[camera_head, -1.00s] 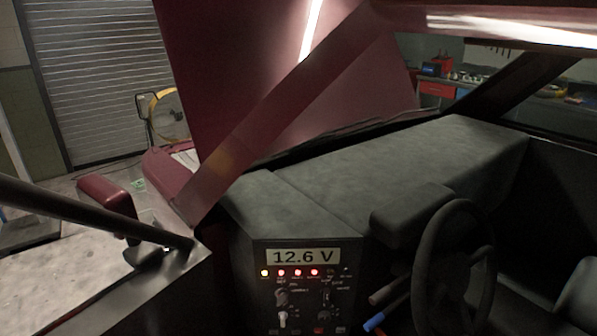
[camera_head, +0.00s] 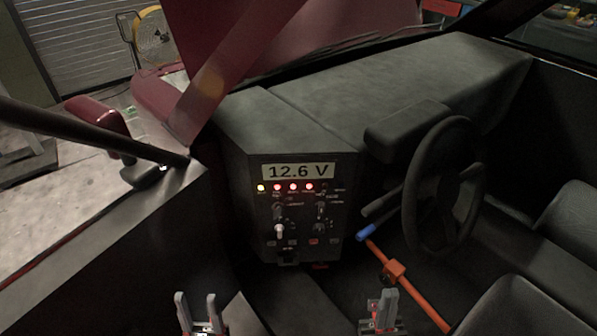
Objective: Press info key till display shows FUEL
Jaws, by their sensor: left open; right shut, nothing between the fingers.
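The display (camera_head: 298,171) at the top of the dark control panel (camera_head: 262,215) reads "12.6 V". Below it is a row of lit lamps (camera_head: 292,187), one yellow and several red. Under these are knobs, switches and a low row of small keys (camera_head: 293,242), one of them red. The labels are too small to read, so I cannot tell which is the info key. My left gripper (camera_head: 198,303) is open at the bottom edge, below and left of the panel. My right gripper (camera_head: 381,304) is shut and empty at the bottom edge, below and right of the panel. Both are apart from the panel.
A steering wheel (camera_head: 442,187) stands right of the panel. An orange bar (camera_head: 420,297) with a blue end slants up beside it. The car's door sill and a dark bar (camera_head: 90,132) lie to the left. Seats (camera_head: 515,305) are at the lower right.

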